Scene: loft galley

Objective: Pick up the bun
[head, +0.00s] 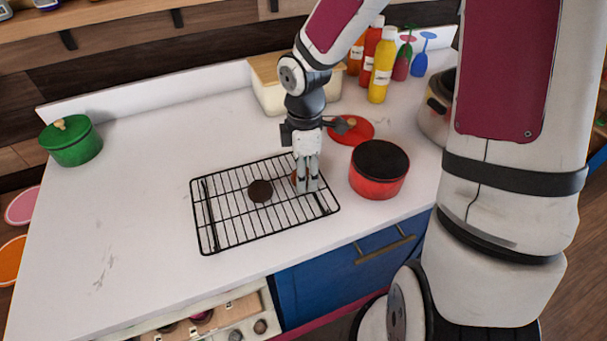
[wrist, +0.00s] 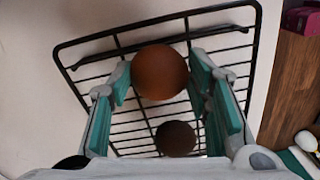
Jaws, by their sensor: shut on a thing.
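The bun (wrist: 159,72) is round and brown. In the wrist view it sits between the green-padded fingers of my gripper (head: 308,187), which is shut on it. In the head view the fingers hide most of the bun, and a small brown part (head: 295,177) shows at their left. The bun is over the right part of a black wire rack (head: 226,229). I cannot tell whether it touches the wires.
A darker round piece (head: 261,191) lies on the rack, left of my gripper. A red pot (head: 377,185) with a dark top stands close on the right, a red lid (head: 358,131) behind it. Bottles (head: 383,70) and a cream box (head: 268,92) stand farther back.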

